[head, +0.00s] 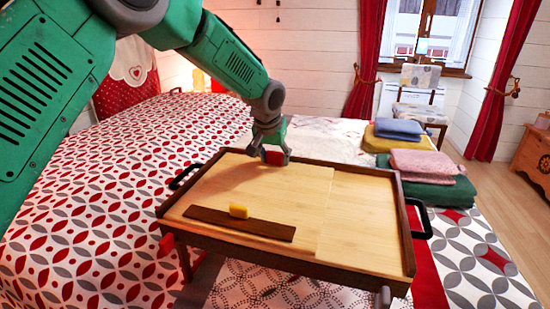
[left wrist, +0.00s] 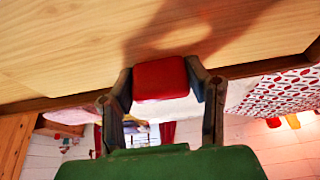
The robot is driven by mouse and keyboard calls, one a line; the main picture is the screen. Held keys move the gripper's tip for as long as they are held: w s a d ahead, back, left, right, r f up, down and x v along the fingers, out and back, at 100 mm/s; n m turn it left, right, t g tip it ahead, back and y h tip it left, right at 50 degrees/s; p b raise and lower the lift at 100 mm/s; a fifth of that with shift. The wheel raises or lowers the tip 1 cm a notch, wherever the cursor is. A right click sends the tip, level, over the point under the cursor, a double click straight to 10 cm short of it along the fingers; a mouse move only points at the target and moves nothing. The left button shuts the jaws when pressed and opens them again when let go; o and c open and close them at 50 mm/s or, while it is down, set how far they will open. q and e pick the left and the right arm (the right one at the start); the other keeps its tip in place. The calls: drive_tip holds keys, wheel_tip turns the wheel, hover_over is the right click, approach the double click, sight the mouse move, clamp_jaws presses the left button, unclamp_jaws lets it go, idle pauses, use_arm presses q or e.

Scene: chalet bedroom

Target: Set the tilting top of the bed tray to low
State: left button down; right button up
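The bed tray (head: 409,240) stands on the bed, with a dark wooden rim and black side handles. Its pale tilting top (head: 270,195) fills the left and middle and looks flat or nearly flat; a small tilt is hard to judge. A dark ledge strip (head: 215,218) runs along its near side, with a yellow block (head: 239,211) at it. My left gripper (head: 275,156) is at the far edge of the top. In the left wrist view, its fingers (left wrist: 161,85) close against both sides of a red tab (left wrist: 161,77). My right gripper is out of view.
A fixed pale panel (head: 365,215) forms the tray's right part. Folded textiles (head: 425,163) lie on the bed beyond the tray's right side. A chair (head: 420,95) stands by the window. The patterned bedspread (head: 90,215) left of the tray is clear.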

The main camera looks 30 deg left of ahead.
use_arm(q)
drive_tip(key=r, duration=0.1)
drive_tip(key=r+t, duration=0.1)
drive_tip(key=r, duration=0.1)
drive_tip(key=s+r+t, duration=0.1)
drive_tip(key=r, duration=0.1)
drive_tip(key=shift+r+p, duration=0.15)
drive_tip(key=shift+p, duration=0.25)
drive_tip(key=p+v, duration=0.5)
drive_tip(key=v, duration=0.1)
drive_tip(key=shift+r, duration=0.25)
drive_tip(key=shift+w+d, duration=0.1)
drive_tip(key=shift+w, duration=0.05)
drive_tip(key=c, duration=0.8)
unclamp_jaws()
drive_tip(key=shift+c, duration=0.2)
